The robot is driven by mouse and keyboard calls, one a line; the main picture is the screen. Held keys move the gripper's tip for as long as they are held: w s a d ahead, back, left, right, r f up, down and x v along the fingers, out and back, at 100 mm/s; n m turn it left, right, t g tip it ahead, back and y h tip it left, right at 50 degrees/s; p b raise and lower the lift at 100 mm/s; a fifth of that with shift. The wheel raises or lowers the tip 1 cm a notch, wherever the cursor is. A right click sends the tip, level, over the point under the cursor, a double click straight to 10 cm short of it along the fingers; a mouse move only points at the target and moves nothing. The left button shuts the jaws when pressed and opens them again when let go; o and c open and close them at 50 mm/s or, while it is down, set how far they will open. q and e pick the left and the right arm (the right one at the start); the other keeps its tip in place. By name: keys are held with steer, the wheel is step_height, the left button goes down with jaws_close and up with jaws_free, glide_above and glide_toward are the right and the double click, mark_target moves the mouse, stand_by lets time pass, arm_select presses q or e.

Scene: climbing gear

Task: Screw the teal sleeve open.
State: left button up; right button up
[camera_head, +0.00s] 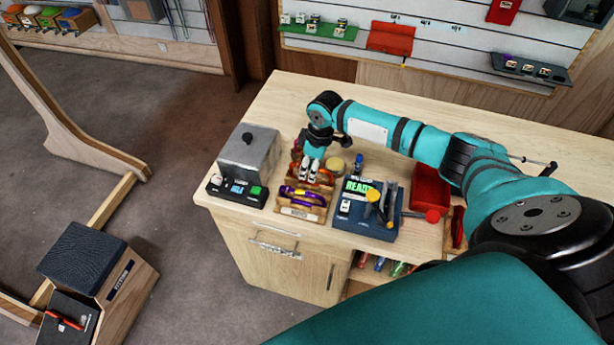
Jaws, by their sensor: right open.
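My right gripper (309,172) points down over the back wooden rack on the counter, its pale fingers open. Red-orange gear (326,178) shows beside the fingers in that rack; the gripper covers part of it. A front wooden rack (302,213) holds purple and yellow carabiners (301,195). I cannot make out a teal sleeve; it may be hidden by the gripper or too small to tell. My left gripper is not in view.
A grey metal box (248,150) and a small button panel (237,192) stand left of the racks. A blue device (364,222) with a green READY screen (358,187) and a red box (430,186) stand to the right. The counter's back part is mostly clear.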

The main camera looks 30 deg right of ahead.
steer(key=shift+w+d, duration=0.3)
steer(key=shift+d, duration=0.05)
steer(key=shift+r, duration=0.15)
steer(key=shift+r+p, duration=0.85)
steer(key=shift+r, duration=0.45)
steer(key=shift+s+a, duration=0.55)
steer(key=shift+f, duration=0.1)
steer(key=shift+a+f+b, duration=0.1)
steer(key=shift+f+b, duration=0.65)
steer(key=shift+f, duration=0.6)
